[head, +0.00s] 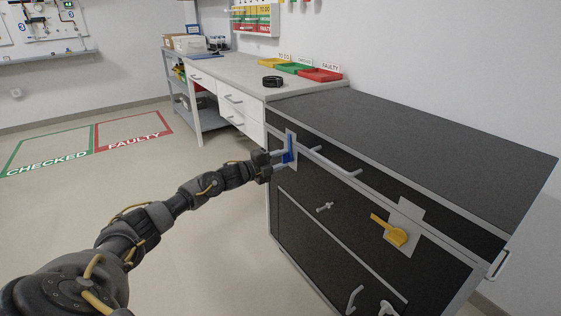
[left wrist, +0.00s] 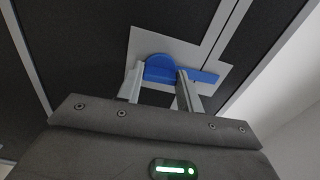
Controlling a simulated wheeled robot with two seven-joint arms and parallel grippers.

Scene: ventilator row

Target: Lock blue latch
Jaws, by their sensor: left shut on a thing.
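The blue latch (head: 289,150) is on a light plate at the left end of the dark cabinet's front; its lever stands roughly upright in the head view. In the left wrist view the latch (left wrist: 160,69) shows a rounded hub and a flat lever reaching right, past one finger. My left gripper (head: 270,161) is at the latch. In the left wrist view its two fingers (left wrist: 160,80) are on either side of the hub, shut on the latch, and the right finger hides part of the lever. My right gripper is not in view.
A yellow latch (head: 395,234) is on the same cabinet front, to the right, with a bar handle (head: 336,163) and a small metal knob (head: 325,207) nearby. A workbench (head: 240,80) with coloured trays (head: 320,75) stands behind. The floor left of the cabinet is clear.

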